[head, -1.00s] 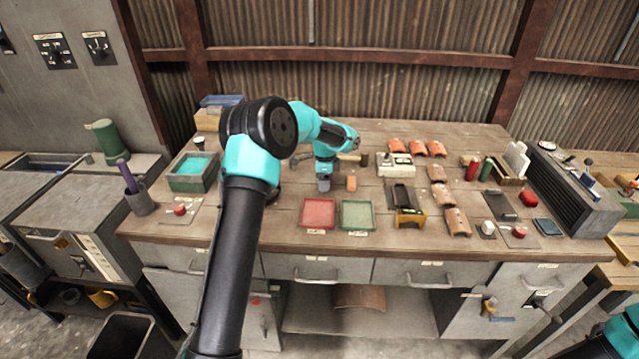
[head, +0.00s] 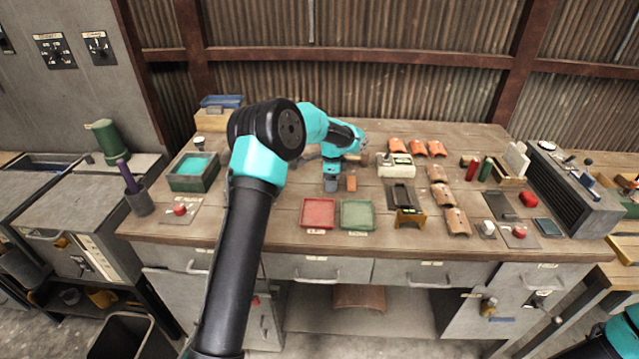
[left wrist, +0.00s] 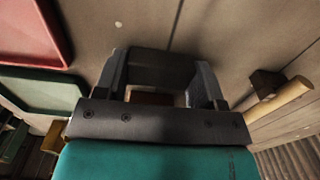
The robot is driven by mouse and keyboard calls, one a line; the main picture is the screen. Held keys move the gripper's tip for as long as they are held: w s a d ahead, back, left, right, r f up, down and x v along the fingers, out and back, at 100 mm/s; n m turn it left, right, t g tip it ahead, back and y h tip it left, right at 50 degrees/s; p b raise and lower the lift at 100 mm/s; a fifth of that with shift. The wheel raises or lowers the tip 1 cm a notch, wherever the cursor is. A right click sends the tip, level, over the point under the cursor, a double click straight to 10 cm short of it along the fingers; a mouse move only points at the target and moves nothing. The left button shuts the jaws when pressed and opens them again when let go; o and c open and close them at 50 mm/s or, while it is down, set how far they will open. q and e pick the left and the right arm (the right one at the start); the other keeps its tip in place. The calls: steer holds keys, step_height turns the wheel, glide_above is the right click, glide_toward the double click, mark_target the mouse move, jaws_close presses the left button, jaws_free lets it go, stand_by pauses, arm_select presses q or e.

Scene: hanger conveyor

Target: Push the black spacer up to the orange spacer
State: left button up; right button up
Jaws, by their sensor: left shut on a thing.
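My left gripper (head: 331,187) points down at the bench, just left of the orange spacer (head: 351,184) in the head view. In the left wrist view its fingers (left wrist: 162,82) are shut on the black spacer (left wrist: 160,68), a dark block between them. In the head view the black spacer is hard to tell from the fingers. A brownish strip of the orange spacer (left wrist: 150,98) shows beyond the black one, mostly hidden by the gripper body. I cannot tell whether the spacers touch. My right gripper is out of view.
A red tray (head: 319,213) and a green tray (head: 357,214) lie in front of the spacers. A wooden-handled hammer (left wrist: 282,101) lies behind them. A black fixture with a yellow frame (head: 409,216) stands to the right.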

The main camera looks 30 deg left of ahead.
mark_target(342, 186)
arm_select(q)
steer(key=shift+w+d, duration=0.45)
steer(key=shift+d, duration=0.45)
steer(key=shift+w+d, duration=0.4)
steer(key=shift+d, duration=0.45)
steer(key=o, duration=0.9)
step_height(342, 186, up, 17)
steer(key=shift+r, duration=0.2)
stand_by(0.3)
stand_by(0.6)
